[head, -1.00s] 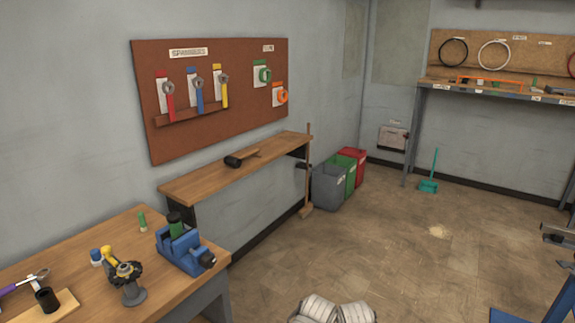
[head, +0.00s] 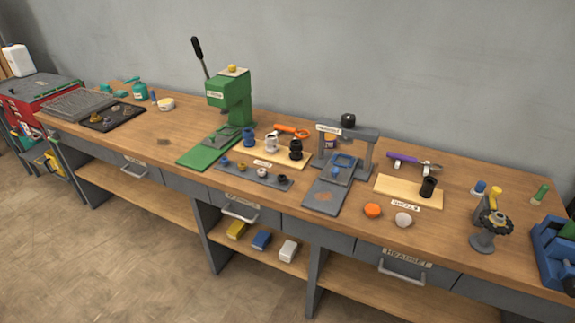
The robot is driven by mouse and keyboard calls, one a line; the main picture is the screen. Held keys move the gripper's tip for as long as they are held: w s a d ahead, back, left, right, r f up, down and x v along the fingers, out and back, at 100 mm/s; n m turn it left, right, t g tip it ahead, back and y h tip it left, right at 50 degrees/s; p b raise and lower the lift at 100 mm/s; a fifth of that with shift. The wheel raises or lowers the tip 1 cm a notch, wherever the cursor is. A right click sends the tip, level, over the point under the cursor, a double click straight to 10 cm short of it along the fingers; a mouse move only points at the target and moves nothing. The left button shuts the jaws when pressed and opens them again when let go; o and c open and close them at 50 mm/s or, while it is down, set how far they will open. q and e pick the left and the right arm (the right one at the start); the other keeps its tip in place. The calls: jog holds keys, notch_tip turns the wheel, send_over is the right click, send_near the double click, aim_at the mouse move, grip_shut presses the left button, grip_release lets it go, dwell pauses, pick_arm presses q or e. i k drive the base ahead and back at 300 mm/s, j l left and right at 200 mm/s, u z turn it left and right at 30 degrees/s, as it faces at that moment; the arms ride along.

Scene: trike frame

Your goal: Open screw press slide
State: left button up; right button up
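A grey press frame (head: 367,150) with two posts, a crossbar and a black knob (head: 348,120) on top stands on the workbench right of centre. I take it for the screw press; its label (head: 328,130) is too small to read surely. Between its posts sits a small grey plate with a blue rectangular frame (head: 343,162), which may be the slide. A flat grey base plate (head: 322,197) extends from it toward the bench's front. How far the slide is out cannot be told. Neither of my grippers is in view.
A green lever press (head: 235,100) stands to the left. Between the presses lie a tray of small parts (head: 283,183) and a board with dark and white cylinders (head: 262,154). A blue vise (head: 555,255) stands far right.

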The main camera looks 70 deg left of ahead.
aim_at(340, 167)
jog(key=u, duration=2.05)
jog(key=i+l+u, duration=0.1)
jog(key=i, duration=0.45)
